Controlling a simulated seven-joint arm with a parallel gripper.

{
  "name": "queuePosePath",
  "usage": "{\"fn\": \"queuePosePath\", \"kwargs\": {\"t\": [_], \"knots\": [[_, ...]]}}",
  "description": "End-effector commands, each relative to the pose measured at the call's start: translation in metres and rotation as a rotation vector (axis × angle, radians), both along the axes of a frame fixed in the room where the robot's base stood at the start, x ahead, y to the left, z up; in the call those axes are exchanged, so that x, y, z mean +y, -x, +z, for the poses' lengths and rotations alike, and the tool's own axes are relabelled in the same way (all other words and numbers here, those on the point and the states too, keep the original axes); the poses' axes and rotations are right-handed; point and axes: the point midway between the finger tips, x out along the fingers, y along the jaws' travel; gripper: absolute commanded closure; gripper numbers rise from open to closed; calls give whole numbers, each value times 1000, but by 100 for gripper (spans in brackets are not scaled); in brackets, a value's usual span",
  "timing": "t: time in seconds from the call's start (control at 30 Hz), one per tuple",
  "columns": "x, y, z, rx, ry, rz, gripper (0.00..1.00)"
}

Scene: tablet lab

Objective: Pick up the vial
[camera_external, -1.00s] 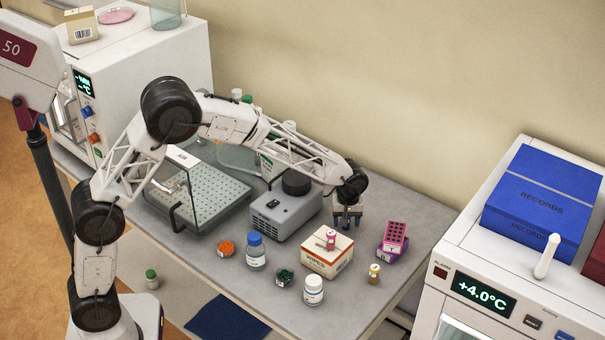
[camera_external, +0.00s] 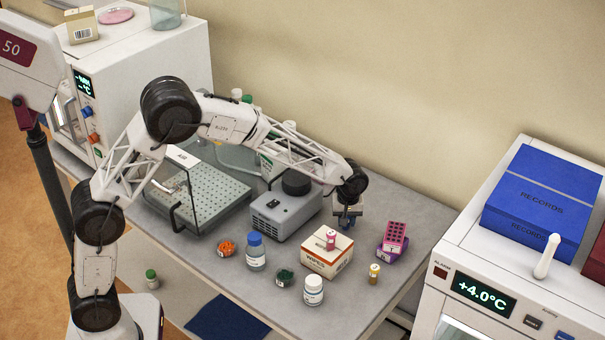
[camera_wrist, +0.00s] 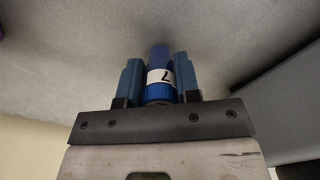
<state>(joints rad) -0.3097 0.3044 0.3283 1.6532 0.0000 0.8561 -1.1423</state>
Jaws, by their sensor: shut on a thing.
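A vial (camera_wrist: 158,93) with a blue ridged cap, a blue body and a white label bearing a dark mark is in the wrist view. My gripper (camera_wrist: 157,62) is shut on it, with one blue finger on each side. The vial's far end points toward the grey table top. In the external view my gripper (camera_external: 347,219) is low over the table, behind the white and orange carton. The held vial is too small and covered there to make out clearly.
The carton (camera_external: 327,263) carries a pink-capped vial (camera_external: 330,240). A magenta rack (camera_external: 394,238) and a yellow-capped vial (camera_external: 374,273) stand to the right. A grey device (camera_external: 284,217) is at left. Bottles and small dishes stand in front. The table behind my gripper is clear.

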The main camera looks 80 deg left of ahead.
Motion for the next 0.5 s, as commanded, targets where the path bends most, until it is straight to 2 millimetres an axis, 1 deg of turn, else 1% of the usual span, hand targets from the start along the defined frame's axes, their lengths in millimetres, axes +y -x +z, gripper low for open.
{"fn": "queuePosePath", "kwargs": {"t": [0.17,0.27,0.5], "knots": [[0,-1,10,-2,-1,0,92],[0,-1,21,-3,-1,0,92],[0,0,56,-3,-1,0,92]]}}
